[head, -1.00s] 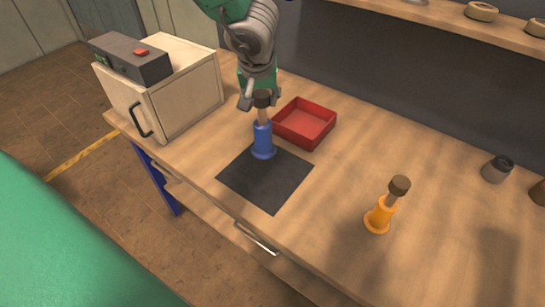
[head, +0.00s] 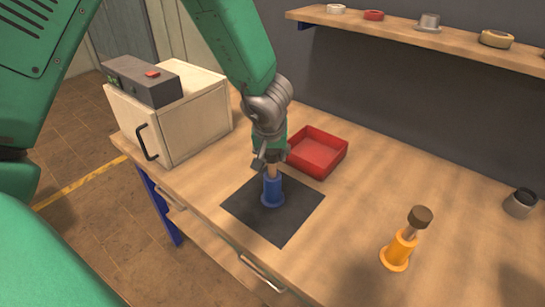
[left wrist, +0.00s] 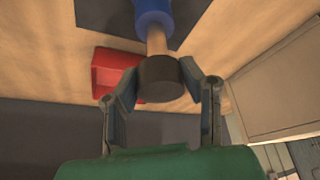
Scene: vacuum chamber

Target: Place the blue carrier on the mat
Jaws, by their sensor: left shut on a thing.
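The blue carrier (head: 272,190) is a flanged blue sleeve with a wooden stem and dark cap. It is upright over the middle of the black mat (head: 302,207); whether its base touches the mat is hard to tell. My left gripper (head: 266,160) is above it, shut on the top of its stem. In the left wrist view the fingers (left wrist: 163,85) stand on both sides of the dark cap, with the blue sleeve (left wrist: 153,8) beyond it and the mat (left wrist: 105,14) behind. My right gripper is not in view.
A red tray (head: 318,153) stands just behind the mat. An orange carrier (head: 398,250) stands to the right. A wooden box (head: 195,110) with a handle is at the left, and a dark metal cup (head: 520,203) at the far right. A shelf (head: 450,43) runs along the back.

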